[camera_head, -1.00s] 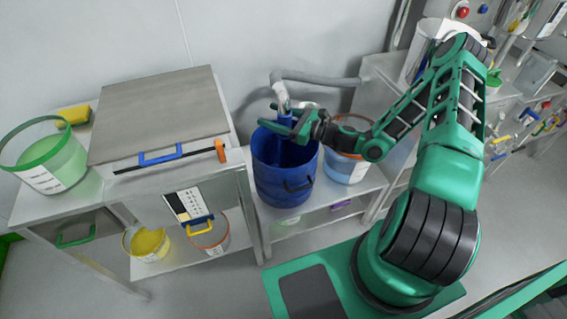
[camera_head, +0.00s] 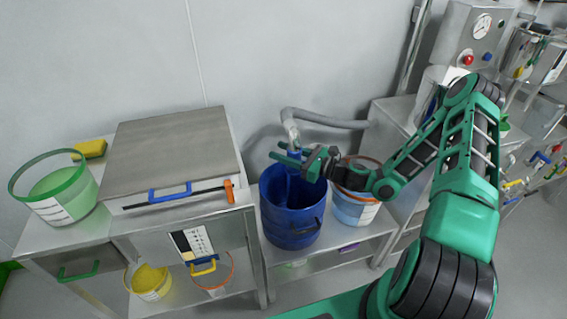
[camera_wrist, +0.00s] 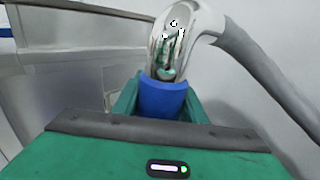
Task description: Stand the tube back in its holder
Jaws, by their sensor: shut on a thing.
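The tube has a shiny metal bend (camera_head: 290,130) at its top and a blue sleeve (camera_wrist: 163,98). A grey hose (camera_head: 335,122) runs from the bend toward the wall; it also shows in the wrist view (camera_wrist: 262,62). My gripper (camera_head: 293,158) is shut on the tube's blue sleeve, over the blue drum (camera_head: 291,232). The tube looks about upright. Its lower part goes down toward the drum's open mouth; its lower end is hidden. I cannot pick out the holder for certain.
A steel box with a blue handle (camera_head: 170,192) stands on the left table beside a green-rimmed tub (camera_head: 62,205). An orange-rimmed bucket (camera_head: 355,210) is right of the drum. A steel cabinet (camera_head: 395,125) stands behind my arm.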

